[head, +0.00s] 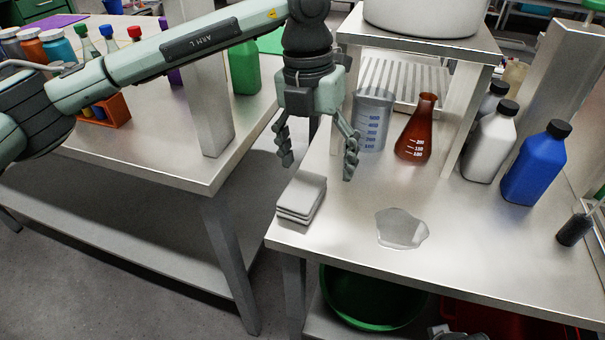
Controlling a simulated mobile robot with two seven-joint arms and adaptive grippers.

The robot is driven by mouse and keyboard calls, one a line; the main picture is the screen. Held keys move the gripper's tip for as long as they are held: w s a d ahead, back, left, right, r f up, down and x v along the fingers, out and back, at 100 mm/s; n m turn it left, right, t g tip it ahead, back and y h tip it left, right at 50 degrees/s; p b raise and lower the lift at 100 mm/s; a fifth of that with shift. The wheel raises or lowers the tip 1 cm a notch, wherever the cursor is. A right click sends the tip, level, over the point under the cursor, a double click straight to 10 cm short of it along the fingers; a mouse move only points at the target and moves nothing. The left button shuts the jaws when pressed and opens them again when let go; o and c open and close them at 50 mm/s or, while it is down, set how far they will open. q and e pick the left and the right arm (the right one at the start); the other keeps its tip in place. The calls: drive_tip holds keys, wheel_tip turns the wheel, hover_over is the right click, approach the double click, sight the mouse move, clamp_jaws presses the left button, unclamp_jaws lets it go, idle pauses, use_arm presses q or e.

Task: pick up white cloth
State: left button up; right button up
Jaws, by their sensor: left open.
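The white cloth (301,198) lies folded in a small stack at the front left corner of the right-hand metal table. My left gripper (319,166) hangs above and slightly beyond the cloth, fingers pointing down, open and empty. Its fingertips are apart from the cloth. My right gripper is not clearly seen; only a small grey piece shows at the bottom edge.
A clear puddle (402,228) lies right of the cloth on the table (480,262). A beaker (373,120), a brown flask (416,130), a white bottle (490,142) and a blue bottle (536,165) stand behind. A gap separates the left table (170,165).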

sight(303, 189)
use_arm(q)
drive_tip(key=shift+w+a+r+t+y, duration=0.1)
drive_tip(key=shift+w+a+t+y, duration=0.15)
drive_tip(key=shift+a, duration=0.2)
drive_tip(key=shift+w+a+r+t+y, duration=0.1)
drive_tip(key=shift+w+a+y, duration=0.05)
drive_tip(key=shift+w+a, duration=0.25)
drive_tip(key=shift+a+f, duration=0.25)
drive_tip(key=shift+a, duration=0.05)
wheel_tip(303, 189, down, 2)
drive_tip(key=shift+s+f, duration=0.1)
drive_tip(key=shift+f, duration=0.05)
wheel_tip(303, 189, down, 5)
drive_tip(key=shift+r+p, duration=0.2)
drive_tip(key=shift+p, duration=0.35)
use_arm(e)
drive_tip(key=shift+a+f, duration=0.25)
drive_tip(key=shift+f, duration=0.95)
use_arm(q)
drive_tip(key=shift+c, duration=0.6)
drive_tip(key=c, duration=1.1)
drive_tip(key=shift+r, duration=0.1)
